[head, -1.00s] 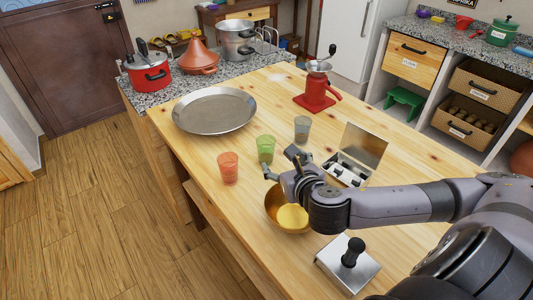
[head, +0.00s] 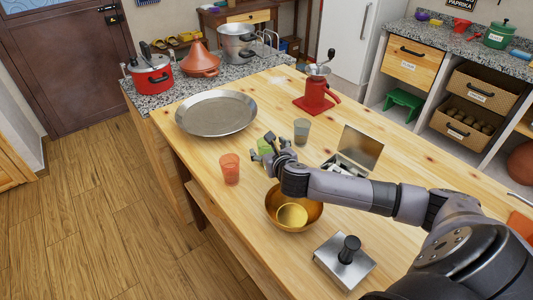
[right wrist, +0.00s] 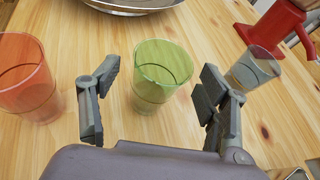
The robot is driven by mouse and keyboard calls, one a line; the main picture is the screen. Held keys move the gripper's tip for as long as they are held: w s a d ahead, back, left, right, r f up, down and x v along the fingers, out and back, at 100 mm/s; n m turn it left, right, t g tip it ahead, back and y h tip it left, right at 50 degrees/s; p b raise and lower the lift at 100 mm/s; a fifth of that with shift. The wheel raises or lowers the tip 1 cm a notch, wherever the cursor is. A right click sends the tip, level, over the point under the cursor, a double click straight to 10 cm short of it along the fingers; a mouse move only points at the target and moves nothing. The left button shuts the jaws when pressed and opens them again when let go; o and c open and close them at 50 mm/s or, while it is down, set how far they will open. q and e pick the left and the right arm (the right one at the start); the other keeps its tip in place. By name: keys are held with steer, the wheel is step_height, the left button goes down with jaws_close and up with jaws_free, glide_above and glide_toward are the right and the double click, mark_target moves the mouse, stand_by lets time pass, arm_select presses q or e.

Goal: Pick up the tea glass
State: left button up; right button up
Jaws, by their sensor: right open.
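Three tea glasses stand upright on the wooden table: an orange one (head: 230,170), a green one (head: 265,146) and a grey one (head: 301,131). My right gripper (head: 264,148) is open and empty at the green glass, partly hiding it in the head view. In the right wrist view the green glass (right wrist: 161,78) stands ahead, between the two spread fingers of the right gripper (right wrist: 159,72), with space on both sides. The orange glass (right wrist: 27,80) is left of the fingers and the grey glass (right wrist: 252,68) is right of them. My left gripper is out of view.
A brass bowl (head: 274,207) sits below my right forearm. An open metal box (head: 361,147) stands to the right. A red grinder (head: 315,95) and a wide metal pan (head: 215,116) are farther back. A metal block with a black knob (head: 346,262) is at the front.

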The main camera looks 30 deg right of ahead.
steer(key=shift+x, duration=1.4)
steer(key=shift+a, duration=0.1)
steer(key=c, duration=1.2)
steer(key=shift+c, duration=0.4)
steer(key=shift+r, duration=0.1)
